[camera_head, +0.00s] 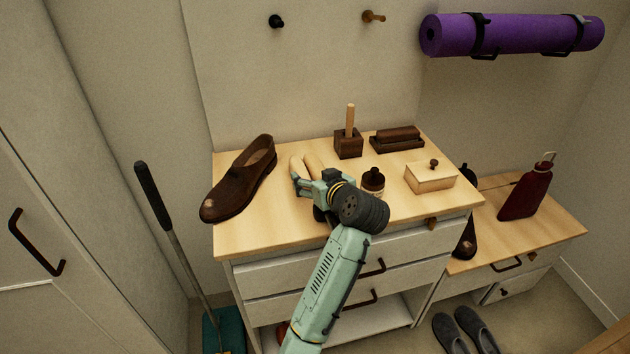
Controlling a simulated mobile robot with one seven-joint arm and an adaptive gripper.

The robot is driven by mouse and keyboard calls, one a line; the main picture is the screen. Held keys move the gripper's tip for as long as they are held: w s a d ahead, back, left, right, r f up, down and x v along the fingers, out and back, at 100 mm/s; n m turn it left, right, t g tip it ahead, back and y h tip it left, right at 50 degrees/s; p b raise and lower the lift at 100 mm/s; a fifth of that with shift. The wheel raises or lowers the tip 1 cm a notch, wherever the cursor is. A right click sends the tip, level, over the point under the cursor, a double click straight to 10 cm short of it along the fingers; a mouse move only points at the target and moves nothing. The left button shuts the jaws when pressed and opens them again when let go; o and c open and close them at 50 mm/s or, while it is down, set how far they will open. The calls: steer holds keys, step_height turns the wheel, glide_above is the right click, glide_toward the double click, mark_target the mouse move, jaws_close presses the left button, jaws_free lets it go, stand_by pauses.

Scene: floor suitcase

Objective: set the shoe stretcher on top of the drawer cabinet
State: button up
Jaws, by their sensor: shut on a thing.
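The drawer cabinet (245,236) is white with a pale wooden top, in the middle of the head view. My gripper (306,181) is over the left-middle part of that top. It is shut on a pale wooden piece, which looks like the shoe stretcher (313,161). Its rounded end shows beyond my fingers; the rest is hidden behind my gripper and wrist. The stretcher is at or just above the cabinet top; I cannot tell whether it touches.
A brown shoe (243,180) lies left of my gripper. A dark bottle (373,181), a wooden box (431,177), a dark block with an upright stick (348,143) and a brown brush (397,138) stand right and behind. The front-left top is clear.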

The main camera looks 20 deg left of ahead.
steer(key=shift+r, duration=0.1)
steer(key=o, duration=1.9)
steer(key=shift+r, duration=0.1)
steer(key=b+v, duration=0.2)
steer(key=v, duration=1)
steer(key=shift+d, duration=0.1)
